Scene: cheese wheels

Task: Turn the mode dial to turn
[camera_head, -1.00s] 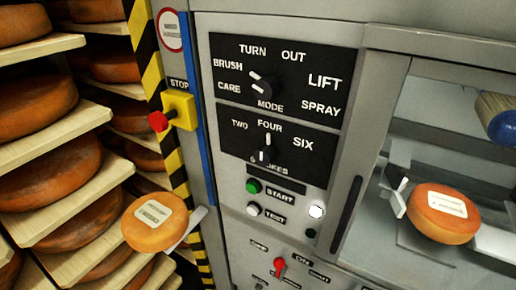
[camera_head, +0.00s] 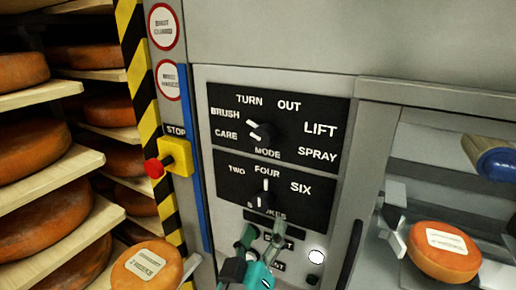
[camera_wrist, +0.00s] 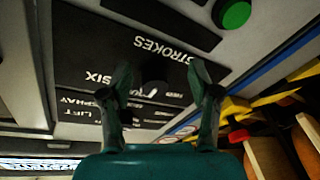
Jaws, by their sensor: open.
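The mode dial (camera_head: 264,130) is a dark round knob with white marks on the black upper panel. Around it are the labels BRUSH, CARE, TURN, OUT, LIFT and SPRAY. Its marks lie on the left side, towards BRUSH and CARE; I cannot tell exactly which it points to. My teal gripper (camera_head: 263,234) is below both dials, in front of the START and TEST buttons. In the wrist view my gripper (camera_wrist: 161,74) is open, its fingers spread before the panel, upside down. I cannot make out the mode dial there.
The strokes dial (camera_head: 265,196) sits just below the mode dial. A yellow stop box (camera_head: 178,156) with a red button is left of the panel. Shelves of cheese wheels fill the left. A cheese wheel (camera_head: 444,263) sits in the bay at right.

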